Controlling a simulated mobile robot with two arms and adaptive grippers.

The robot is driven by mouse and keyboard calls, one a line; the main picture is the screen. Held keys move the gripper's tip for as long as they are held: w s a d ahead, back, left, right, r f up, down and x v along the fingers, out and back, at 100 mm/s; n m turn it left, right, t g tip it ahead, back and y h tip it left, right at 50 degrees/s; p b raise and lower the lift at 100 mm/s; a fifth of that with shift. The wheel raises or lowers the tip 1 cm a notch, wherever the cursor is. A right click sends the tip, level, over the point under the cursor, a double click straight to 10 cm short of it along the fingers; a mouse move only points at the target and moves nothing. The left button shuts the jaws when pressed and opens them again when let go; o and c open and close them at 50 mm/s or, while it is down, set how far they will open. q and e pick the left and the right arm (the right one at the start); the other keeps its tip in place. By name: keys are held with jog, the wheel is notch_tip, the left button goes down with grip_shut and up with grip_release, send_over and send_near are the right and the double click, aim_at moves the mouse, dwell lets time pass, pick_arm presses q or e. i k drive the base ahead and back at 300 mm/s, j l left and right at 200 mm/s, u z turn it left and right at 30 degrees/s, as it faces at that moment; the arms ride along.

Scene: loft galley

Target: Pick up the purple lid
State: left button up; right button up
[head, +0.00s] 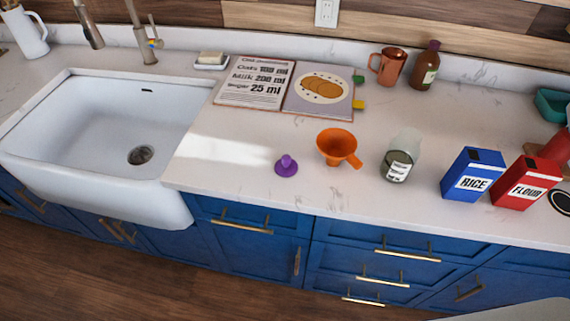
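The purple lid (286,167) is a small round disc with a raised knob on top. It lies flat on the white marble counter (235,180), near the front edge and to the right of the sink. Nothing touches it or covers it. Neither my left nor my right gripper shows in the head view.
An orange funnel (337,146) stands right of the lid, then a glass jar (398,160), a blue rice box (471,174) and a red flour box (524,181). An open cookbook (318,91) lies behind. The white sink (60,135) is left.

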aim_at(286, 166)
jog(key=u, duration=0.4)
jog(key=l+u, duration=0.45)
jog(key=k+l+u, duration=0.15)
jog(key=u, duration=0.3)
jog(key=k+l+u, duration=0.2)
jog(key=u, duration=0.2)
jog(key=k+l, duration=0.1)
jog(key=l, duration=0.15)
